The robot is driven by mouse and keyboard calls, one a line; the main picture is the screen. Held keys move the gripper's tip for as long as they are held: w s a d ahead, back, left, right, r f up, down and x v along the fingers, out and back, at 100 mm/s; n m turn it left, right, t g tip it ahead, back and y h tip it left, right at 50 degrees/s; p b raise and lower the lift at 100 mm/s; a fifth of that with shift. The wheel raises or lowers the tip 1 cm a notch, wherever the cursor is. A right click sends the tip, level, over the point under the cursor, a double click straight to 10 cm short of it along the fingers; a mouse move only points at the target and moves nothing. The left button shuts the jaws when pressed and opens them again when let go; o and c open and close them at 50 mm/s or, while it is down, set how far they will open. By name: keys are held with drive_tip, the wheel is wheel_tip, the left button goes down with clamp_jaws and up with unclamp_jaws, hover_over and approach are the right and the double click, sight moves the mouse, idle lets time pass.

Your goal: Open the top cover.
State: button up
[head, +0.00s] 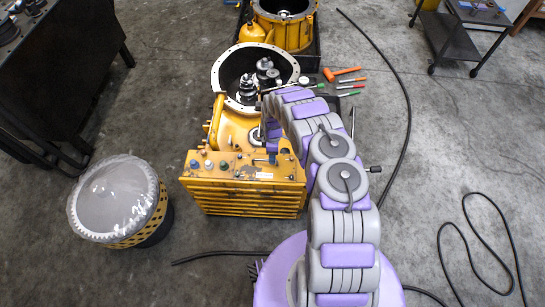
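My arm reaches forward from the lower right and bends down over the yellow transmission housing (221,122). My gripper (268,142) is at the arm's far end, close to the housing just behind the yellow control box; its fingers are too small and covered to make out. Behind it, the round flanged opening (222,66) of the housing shows dark gears (247,88) inside. I cannot tell for certain which part is the top cover. A round translucent lid (112,197) sits on a yellow-and-black drum at the left, apart from my gripper.
The yellow control box (245,190) with knobs stands in front. An orange mallet (343,74) and screwdrivers (350,93) lie to the right. Another yellow housing (285,32) is behind. A dark table (62,70), a cart (462,38) and floor cables (407,110) border open concrete.

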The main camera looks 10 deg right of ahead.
drive_tip(key=shift+a+f, duration=0.15)
drive_tip(key=shift+a, duration=0.5)
drive_tip(key=shift+c, duration=0.4)
drive_tip(key=shift+d, duration=0.45)
drive_tip(key=c, duration=0.6)
clamp_jaws()
drive_tip(key=shift+a, duration=0.2)
